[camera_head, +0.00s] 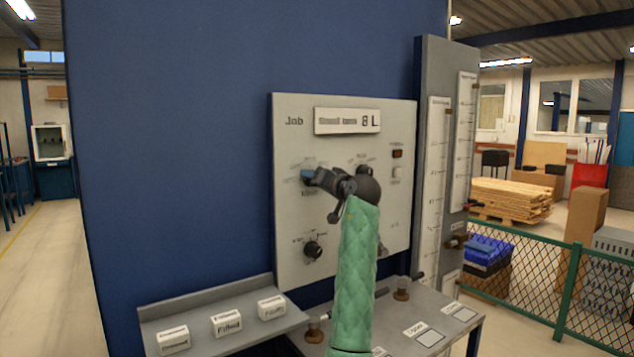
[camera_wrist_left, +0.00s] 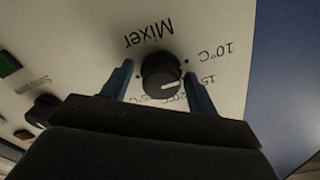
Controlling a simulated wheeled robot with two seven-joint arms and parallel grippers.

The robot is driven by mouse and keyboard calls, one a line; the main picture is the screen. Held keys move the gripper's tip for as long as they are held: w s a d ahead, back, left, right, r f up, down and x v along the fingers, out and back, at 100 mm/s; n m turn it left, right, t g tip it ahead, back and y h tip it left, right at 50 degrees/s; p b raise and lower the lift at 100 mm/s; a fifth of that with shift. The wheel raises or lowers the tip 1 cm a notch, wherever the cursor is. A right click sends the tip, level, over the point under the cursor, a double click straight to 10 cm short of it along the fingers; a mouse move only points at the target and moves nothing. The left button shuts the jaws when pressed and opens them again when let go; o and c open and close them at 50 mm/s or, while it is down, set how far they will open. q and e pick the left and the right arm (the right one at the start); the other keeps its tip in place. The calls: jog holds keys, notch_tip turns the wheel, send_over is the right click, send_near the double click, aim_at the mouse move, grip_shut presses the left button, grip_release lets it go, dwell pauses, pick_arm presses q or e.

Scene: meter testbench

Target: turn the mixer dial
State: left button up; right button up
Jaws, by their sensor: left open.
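The mixer dial (camera_wrist_left: 161,75) is a round black knob with a white mark, on a pale panel under upside-down "Mixer" lettering in the left wrist view. The mark points right, toward the partly hidden 15°C print. My left gripper (camera_wrist_left: 157,70) is open, with one blue finger on each side of the dial. Gaps show between the fingers and the knob. In the head view my left gripper (camera_head: 308,176) is at the panel's left part, at the end of the green-sleeved arm, and the mixer dial is hidden there. My right gripper is not in view.
The panel (camera_head: 291,120) has a display reading "8 L" (camera_head: 347,121), another black dial (camera_head: 312,250) below the gripper, and small switches at right. A grey column with scales (camera_head: 433,150) stands right. A shelf with white labelled blocks (camera_head: 227,323) juts out below.

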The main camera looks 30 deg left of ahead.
pick_arm(q)
jog(key=b+v, duration=0.2)
jog(key=v, duration=0.5)
jog(key=shift+s+d, duration=0.15)
jog(key=shift+d, duration=0.2)
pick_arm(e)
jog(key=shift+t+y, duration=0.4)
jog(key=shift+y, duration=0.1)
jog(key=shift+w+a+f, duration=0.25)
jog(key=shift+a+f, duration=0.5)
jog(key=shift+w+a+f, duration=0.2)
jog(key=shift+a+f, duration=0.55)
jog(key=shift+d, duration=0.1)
pick_arm(q)
jog(key=shift+f, duration=0.1)
